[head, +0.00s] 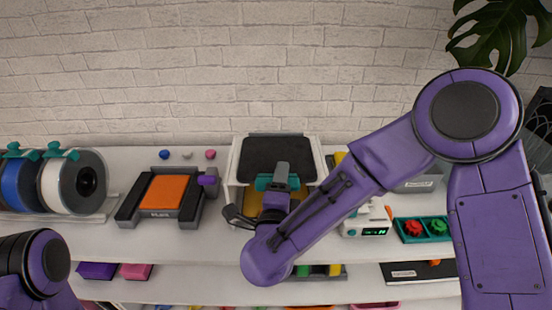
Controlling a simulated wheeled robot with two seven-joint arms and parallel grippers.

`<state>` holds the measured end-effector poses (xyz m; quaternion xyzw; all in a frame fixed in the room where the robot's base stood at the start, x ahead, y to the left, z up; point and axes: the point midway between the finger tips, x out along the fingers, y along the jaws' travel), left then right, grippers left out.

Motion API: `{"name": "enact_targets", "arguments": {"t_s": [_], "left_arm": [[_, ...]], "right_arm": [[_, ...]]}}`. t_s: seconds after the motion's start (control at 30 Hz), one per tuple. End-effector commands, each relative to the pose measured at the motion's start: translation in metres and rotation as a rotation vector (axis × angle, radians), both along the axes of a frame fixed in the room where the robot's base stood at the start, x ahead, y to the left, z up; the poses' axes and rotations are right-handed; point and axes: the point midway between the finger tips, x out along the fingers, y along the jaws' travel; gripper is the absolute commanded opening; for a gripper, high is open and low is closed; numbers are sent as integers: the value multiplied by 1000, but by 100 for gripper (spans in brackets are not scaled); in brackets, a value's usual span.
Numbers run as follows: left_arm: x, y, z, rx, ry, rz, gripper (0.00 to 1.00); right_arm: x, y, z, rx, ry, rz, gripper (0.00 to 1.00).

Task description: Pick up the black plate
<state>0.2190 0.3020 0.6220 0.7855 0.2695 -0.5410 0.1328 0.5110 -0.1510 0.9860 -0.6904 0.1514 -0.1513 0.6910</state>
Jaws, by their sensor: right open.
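A black plate (275,153) lies flat in the back of a white open-fronted frame (236,172) at the middle of the bench. My right gripper (262,203) is open, over the front of this frame and nearer to me than the plate. A teal and grey part (279,179) shows between the gripper and the plate. My right wrist and forearm hide the front of the frame and part of the gripper. I see no contact with the plate. Only a link of my left arm shows at the lower left, without its gripper.
Left of the frame is a black device with an orange bed (165,192), then filament spools (72,182). Right are a small white device with a green display (372,221) and a teal tray (421,229) with red and green parts. A brick wall stands behind.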

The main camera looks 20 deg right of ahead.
Motion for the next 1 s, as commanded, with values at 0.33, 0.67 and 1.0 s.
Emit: {"name": "enact_targets", "arguments": {"t_s": [0.33, 0.67, 1.0], "left_arm": [[0, 0, 2, 0, 0, 0, 100], [0, 0, 2, 0, 0, 0, 100], [0, 0, -7, 0, 0, 0, 100]], "right_arm": [[8, -2, -1, -2, 1, 3, 35], [8, -2, 0, -1, 0, 3, 0], [8, -3, 29, 2, -6, 2, 0]]}}
